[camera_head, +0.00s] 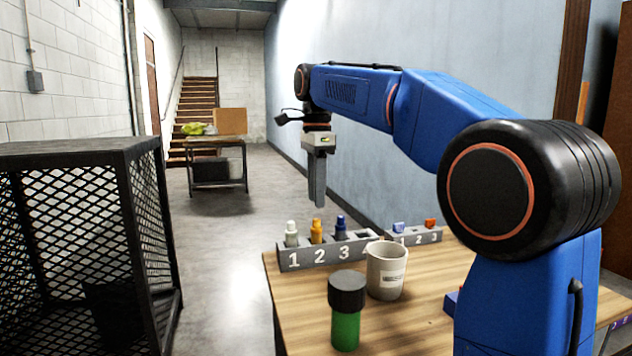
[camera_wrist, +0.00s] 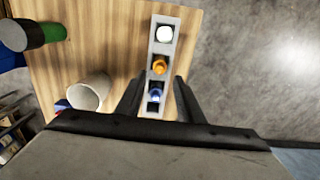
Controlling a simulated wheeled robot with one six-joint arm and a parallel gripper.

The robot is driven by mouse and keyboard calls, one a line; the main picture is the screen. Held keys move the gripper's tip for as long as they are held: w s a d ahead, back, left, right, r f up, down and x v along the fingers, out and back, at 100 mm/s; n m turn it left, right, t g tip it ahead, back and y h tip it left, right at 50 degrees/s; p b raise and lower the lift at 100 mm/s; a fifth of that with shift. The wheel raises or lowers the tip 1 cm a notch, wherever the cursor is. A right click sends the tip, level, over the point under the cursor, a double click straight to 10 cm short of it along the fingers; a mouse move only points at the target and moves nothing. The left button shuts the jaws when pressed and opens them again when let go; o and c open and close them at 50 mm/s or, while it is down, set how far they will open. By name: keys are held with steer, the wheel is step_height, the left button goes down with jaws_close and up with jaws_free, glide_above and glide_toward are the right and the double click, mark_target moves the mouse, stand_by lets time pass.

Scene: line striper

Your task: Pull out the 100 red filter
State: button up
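I see no item marked as a 100 red filter. A small orange-red piece (camera_head: 430,223) sits in the small back rack (camera_head: 412,240), near its number 3; a blue piece (camera_head: 398,228) sits at its left end. The nearer grey rack (camera_head: 318,256), numbered 1, 2, 3, holds a white (camera_head: 291,234), an orange (camera_head: 316,231) and a blue bottle (camera_head: 341,228). My gripper (camera_head: 318,203) points down above this rack, apart from it. In the wrist view its fingers (camera_wrist: 158,85) are spread and empty, with the blue bottle (camera_wrist: 155,95) showing between them.
A beige mug (camera_head: 386,270) and a green jar with a black lid (camera_head: 346,310) stand on the wooden table (camera_head: 300,310) in front of the racks. A black mesh cage (camera_head: 85,240) stands left. A cart (camera_head: 217,160) with a box stands far back. The floor between is clear.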

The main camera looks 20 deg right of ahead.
mark_target(316, 219)
steer(key=shift+f, duration=2.85)
steer(key=shift+c, duration=0.6)
jaws_close()
